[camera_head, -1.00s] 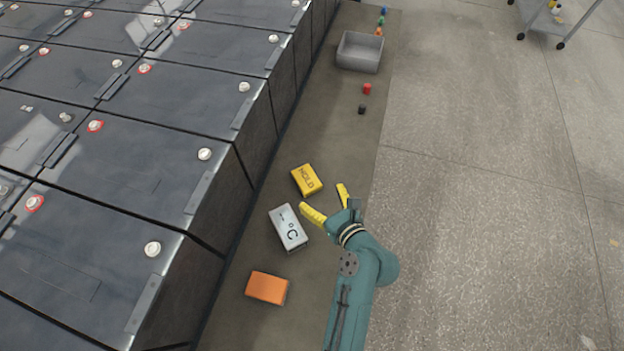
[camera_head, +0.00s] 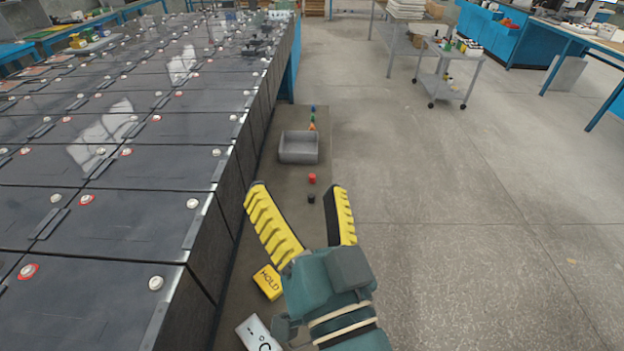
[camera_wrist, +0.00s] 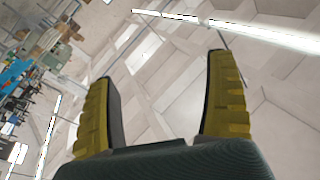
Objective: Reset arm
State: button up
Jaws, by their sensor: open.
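My gripper (camera_head: 302,218) is open in the head view, raised in front of the camera above the long mat, its yellow fingers spread apart. Nothing is between them. In the wrist view my gripper (camera_wrist: 163,95) is also open and empty, facing the ceiling and lights, tilted. My arm's teal wrist covers part of the mat in the head view.
A yellow HOLD block (camera_head: 268,281) and a grey °C block (camera_head: 258,335) lie on the mat (camera_head: 262,205). Beyond are black and red caps (camera_head: 312,179) and a grey bin (camera_head: 299,147). Battery rows (camera_head: 130,218) stand left; open floor (camera_head: 450,230) lies right. A cart (camera_head: 447,75) stands farther back.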

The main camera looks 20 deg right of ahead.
jog(key=s+r+n+t+h, duration=0.1)
jog(key=s+r+n+t, duration=0.1)
jog(key=s+r+n, duration=0.2)
notch_tip(320, 180, up, 3)
jog(key=shift+s+d+f, duration=0.15)
jog(key=shift+s+d, duration=0.05)
jog(key=shift+s, duration=0.2)
